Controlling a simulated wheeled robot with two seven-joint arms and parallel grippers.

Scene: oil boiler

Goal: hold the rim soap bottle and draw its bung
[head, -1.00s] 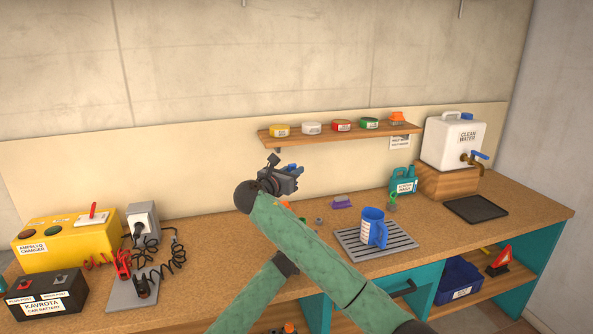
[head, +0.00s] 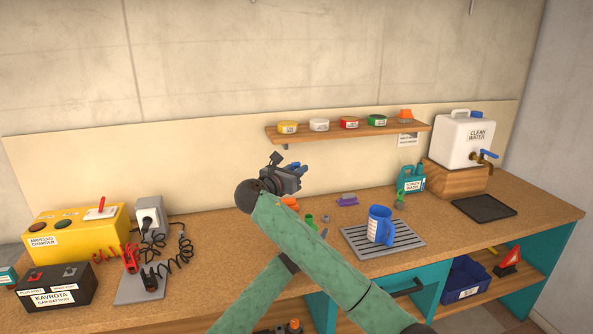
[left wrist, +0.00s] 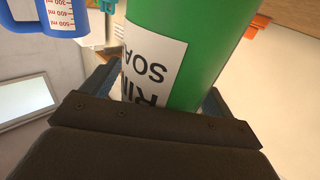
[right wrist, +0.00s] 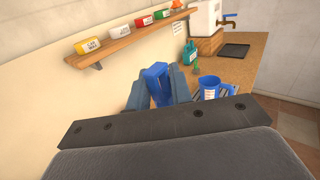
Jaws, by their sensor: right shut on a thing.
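The green rim soap bottle (left wrist: 205,50), with a white label, fills the middle of the left wrist view. My left gripper (left wrist: 160,100) has one finger on each side of it and is shut on its body; the bottle looks upside down in this view. In the head view a small green part (head: 310,219) shows beside my right arm, probably the bottle's top; the left gripper is hidden there.
A blue measuring mug (head: 380,226) stands on a slatted grey tray (head: 357,244). A wooden shelf (head: 350,134) with several tins is on the wall behind. A yellow charger (head: 75,237) and car battery (head: 55,287) are left; a water container (head: 465,138) is right.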

